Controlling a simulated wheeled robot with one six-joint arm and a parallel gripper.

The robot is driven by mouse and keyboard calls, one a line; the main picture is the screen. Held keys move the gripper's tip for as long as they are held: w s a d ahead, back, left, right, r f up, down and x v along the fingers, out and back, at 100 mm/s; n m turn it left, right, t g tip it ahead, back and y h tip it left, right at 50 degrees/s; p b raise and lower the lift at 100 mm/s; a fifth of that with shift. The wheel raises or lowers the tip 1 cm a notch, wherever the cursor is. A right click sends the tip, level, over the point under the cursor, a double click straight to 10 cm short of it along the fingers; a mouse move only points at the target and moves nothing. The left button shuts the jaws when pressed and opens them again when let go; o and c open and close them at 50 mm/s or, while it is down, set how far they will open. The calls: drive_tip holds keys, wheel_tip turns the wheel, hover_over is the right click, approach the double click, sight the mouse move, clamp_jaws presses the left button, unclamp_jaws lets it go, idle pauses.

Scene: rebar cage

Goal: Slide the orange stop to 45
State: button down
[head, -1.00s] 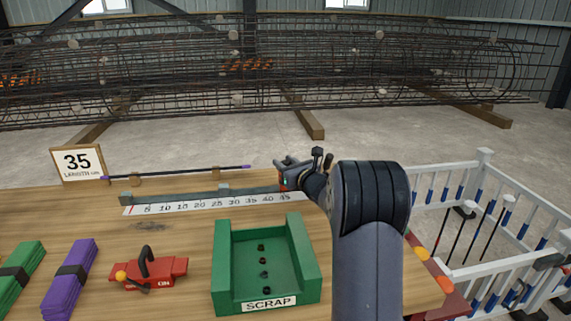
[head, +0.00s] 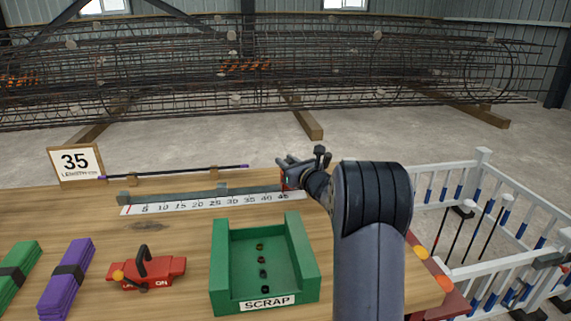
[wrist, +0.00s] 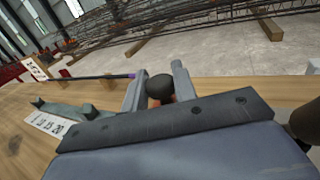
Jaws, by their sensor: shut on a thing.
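My gripper (head: 286,172) is at the right end of the measuring rail, by the 45 mark. In the wrist view, my gripper (wrist: 158,84) is shut on the stop's dark round knob (wrist: 160,87). A little of the orange stop (wrist: 170,100) shows below the knob; the rest is hidden by my gripper. The white number scale (head: 205,203) runs from 5 to 45 along the rail (head: 170,195). Its exact alignment with the stop cannot be read. A sign (head: 76,162) at the back left reads 35.
A thin dark bar (head: 175,171) with purple ends lies behind the rail. A green scrap tray (head: 222,270) and a red tool (head: 147,272) are in front. Purple (head: 65,280) and green bundles (head: 18,268) lie left. A white fence (head: 500,180) stands right.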

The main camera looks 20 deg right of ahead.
drive_tip(key=c, duration=1.2)
unclamp_jaws()
drive_tip(key=s, duration=0.3)
drive_tip(key=s+d, duration=0.1)
drive_tip(key=s, duration=0.3)
drive_tip(key=s+d, duration=0.1)
drive_tip(key=s, duration=0.2)
drive_tip(key=shift+s, duration=0.35)
drive_tip(key=w+a, duration=0.1)
drive_tip(key=w, duration=0.2)
drive_tip(key=w+a, duration=0.1)
drive_tip(key=w, duration=0.3)
drive_tip(key=w+a+p, duration=0.1)
drive_tip(key=w, duration=0.3)
drive_tip(key=shift+r, duration=0.15)
drive_tip(key=shift+s+d, duration=0.15)
drive_tip(key=shift+s, duration=1.15)
drive_tip(key=shift+w, duration=0.15)
